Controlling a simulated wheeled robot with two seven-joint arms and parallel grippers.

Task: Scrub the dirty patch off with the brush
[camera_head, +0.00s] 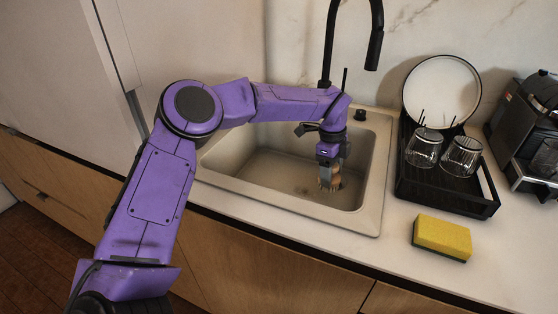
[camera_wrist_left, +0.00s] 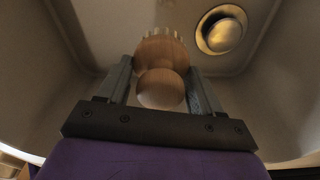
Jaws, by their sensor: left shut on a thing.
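A wooden brush (camera_head: 325,180) with pale bristles points down inside the sink (camera_head: 366,215). My left gripper (camera_head: 329,162) is shut on the brush and holds it low in the basin, near the right part of the sink floor. In the left wrist view the brush's round wooden body (camera_wrist_left: 160,88) sits between the two fingers, with the bristle edge beyond it. Whether the bristles touch the floor is hard to tell. Faint dark marks (camera_head: 301,190) show on the sink floor left of the brush; I cannot tell clearly whether they are the dirty patch. My right gripper is not in view.
The drain (camera_wrist_left: 225,34) lies to the right of the brush in the wrist view. A black faucet (camera_head: 328,50) rises behind the sink. A black dish rack (camera_head: 450,199) with glasses and a plate stands right, and a yellow sponge (camera_head: 441,237) lies on the counter. Basin walls surround the gripper.

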